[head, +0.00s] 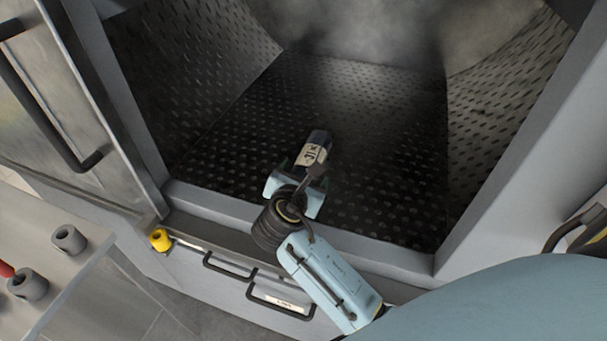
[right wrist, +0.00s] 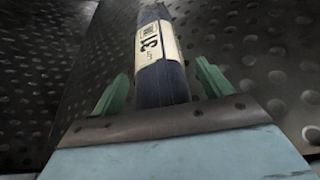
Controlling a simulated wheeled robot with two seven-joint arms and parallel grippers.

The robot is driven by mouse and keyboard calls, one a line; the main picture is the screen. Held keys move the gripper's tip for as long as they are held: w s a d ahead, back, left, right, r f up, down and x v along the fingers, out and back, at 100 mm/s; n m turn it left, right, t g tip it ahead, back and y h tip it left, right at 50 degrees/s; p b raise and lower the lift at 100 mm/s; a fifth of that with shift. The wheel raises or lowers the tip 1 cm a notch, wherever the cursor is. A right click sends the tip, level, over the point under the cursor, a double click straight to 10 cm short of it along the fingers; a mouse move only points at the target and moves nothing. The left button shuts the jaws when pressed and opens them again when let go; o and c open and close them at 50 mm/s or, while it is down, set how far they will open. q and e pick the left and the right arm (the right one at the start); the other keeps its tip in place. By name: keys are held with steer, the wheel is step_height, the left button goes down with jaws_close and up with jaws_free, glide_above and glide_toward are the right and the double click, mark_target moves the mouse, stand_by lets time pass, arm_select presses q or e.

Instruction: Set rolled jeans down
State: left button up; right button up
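The rolled jeans (head: 319,143) are a dark blue roll with a cream label marked 31, over the dark perforated floor of the washer chamber (head: 385,150). They also show in the right wrist view (right wrist: 163,82). My right gripper (head: 302,176) reaches in over the front sill. Its two green fingers (right wrist: 165,85) stand on either side of the roll, with a narrow gap visible on each side. The near end of the roll is hidden behind the palm. Whether the roll touches the floor is hard to tell. My left gripper is not in view.
The grey front sill (head: 390,261) and side walls frame the opening. A metal door (head: 60,110) stands open at left. A side table (head: 40,240) carries grey rolled pieces (head: 68,239). Chamber floor around the jeans is clear.

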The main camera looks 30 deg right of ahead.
steer(key=shift+s+a+r, duration=0.1)
steer(key=shift+r, duration=0.1)
steer(key=v, duration=1.1)
steer(key=shift+s+a+r+p, duration=0.15)
steer(key=shift+s+a+p, duration=0.1)
steer(key=shift+p, duration=0.1)
stand_by(0.9)
